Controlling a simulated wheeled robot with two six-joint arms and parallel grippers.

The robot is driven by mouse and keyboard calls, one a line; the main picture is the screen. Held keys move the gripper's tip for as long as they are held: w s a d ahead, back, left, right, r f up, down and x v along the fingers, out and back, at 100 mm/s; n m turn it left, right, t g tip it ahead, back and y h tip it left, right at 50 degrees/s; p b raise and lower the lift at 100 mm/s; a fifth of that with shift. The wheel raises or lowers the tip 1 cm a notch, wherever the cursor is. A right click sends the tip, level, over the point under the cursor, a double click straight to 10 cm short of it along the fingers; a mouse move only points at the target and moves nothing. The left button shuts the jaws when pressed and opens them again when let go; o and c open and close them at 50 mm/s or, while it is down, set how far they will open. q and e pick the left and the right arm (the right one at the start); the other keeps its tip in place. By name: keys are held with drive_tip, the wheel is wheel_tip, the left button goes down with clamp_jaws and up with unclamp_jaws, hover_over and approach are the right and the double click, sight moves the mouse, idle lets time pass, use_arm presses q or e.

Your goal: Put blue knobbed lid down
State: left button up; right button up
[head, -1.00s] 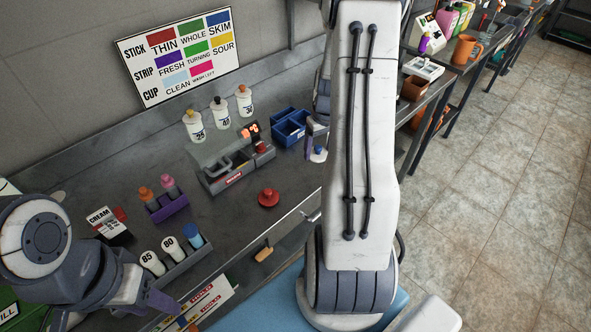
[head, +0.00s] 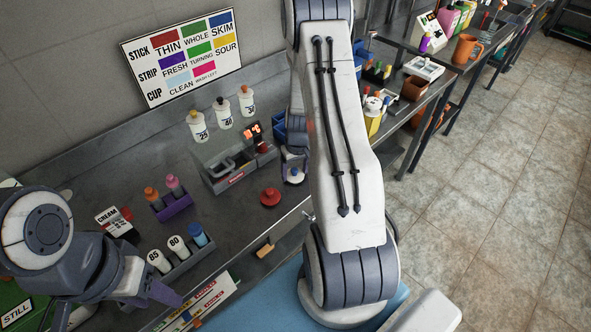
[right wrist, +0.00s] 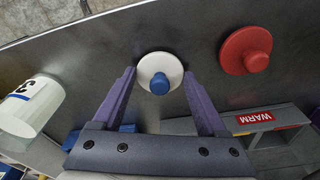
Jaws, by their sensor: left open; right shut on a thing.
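The blue knobbed lid (right wrist: 173,66), a white disc with a blue knob (right wrist: 159,83), is between the two purple fingers of my right gripper (right wrist: 160,76), which is shut on it. In the head view the lid (head: 293,177) is low over the steel bench, right of the red knobbed lid (head: 270,197); I cannot tell whether it touches the bench. My right arm hides part of that area. The red lid (right wrist: 237,50) also shows beside it in the right wrist view. My left gripper (head: 163,296) is open and empty near the bench's front edge.
A grey warmer box (head: 232,168) stands behind the red lid, with white numbered bottles (head: 222,115) behind it. A purple rack (head: 173,209) and a grey bottle rack (head: 182,262) are at left. A blue bin (head: 280,130) is partly hidden by my right arm.

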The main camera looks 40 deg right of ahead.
drive_tip(key=shift+f, duration=0.1)
drive_tip(key=o, duration=1.2)
drive_tip(key=shift+o, duration=0.2)
